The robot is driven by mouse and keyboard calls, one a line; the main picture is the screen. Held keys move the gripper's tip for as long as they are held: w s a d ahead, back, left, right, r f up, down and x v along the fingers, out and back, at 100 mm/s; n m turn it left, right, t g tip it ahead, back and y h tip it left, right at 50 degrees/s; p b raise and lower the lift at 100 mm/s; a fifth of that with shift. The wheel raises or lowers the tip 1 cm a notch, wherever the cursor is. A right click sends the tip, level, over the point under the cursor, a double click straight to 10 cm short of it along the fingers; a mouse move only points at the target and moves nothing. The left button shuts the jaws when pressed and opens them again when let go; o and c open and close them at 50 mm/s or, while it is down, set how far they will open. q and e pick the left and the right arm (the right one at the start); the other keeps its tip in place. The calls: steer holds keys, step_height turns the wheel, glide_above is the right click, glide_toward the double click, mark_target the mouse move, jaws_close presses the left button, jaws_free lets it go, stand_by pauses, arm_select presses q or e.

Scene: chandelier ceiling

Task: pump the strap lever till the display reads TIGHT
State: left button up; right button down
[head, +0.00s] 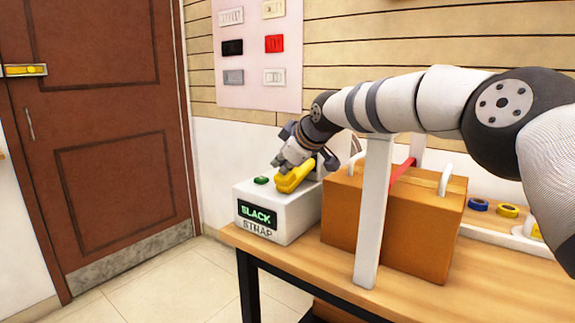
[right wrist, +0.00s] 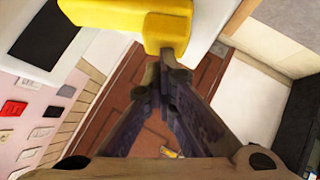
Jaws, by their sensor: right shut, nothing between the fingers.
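The white strap box (head: 268,235) stands at the left end of the table. Its display (head: 257,215) reads SLACK in green, above the printed word STRAP. A yellow lever (head: 294,178) sits on its top, and a green button (head: 261,180) is to the left of it. My right gripper (head: 281,164) is at the lever, with its fingers shut and empty. In the right wrist view the fingertips (right wrist: 160,72) meet right beside the yellow lever (right wrist: 110,18); I cannot tell whether they touch it. My left gripper is not in view.
A brown box (head: 345,221) with a red strap (head: 402,172) over it stands right of the strap box, behind a white post (head: 373,215). Blue tape (head: 478,205) and yellow tape (head: 508,211) lie farther right. The table (head: 310,258) front edge is bare.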

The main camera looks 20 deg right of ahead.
steer(key=shift+d+f, duration=0.1)
steer(key=shift+f, duration=0.35)
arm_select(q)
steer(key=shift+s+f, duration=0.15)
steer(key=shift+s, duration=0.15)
arm_select(e)
steer(key=shift+f, duration=0.1)
steer(key=shift+s+d+r, duration=0.1)
steer(key=shift+s+r, duration=0.2)
steer(key=shift+r, duration=0.05)
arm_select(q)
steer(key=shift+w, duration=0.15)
arm_select(e)
steer(key=a+v, duration=0.1)
steer(key=v, duration=0.6)
steer(key=shift+d+r, duration=0.25)
steer(key=shift+d, duration=0.05)
steer(key=shift+w, duration=0.1)
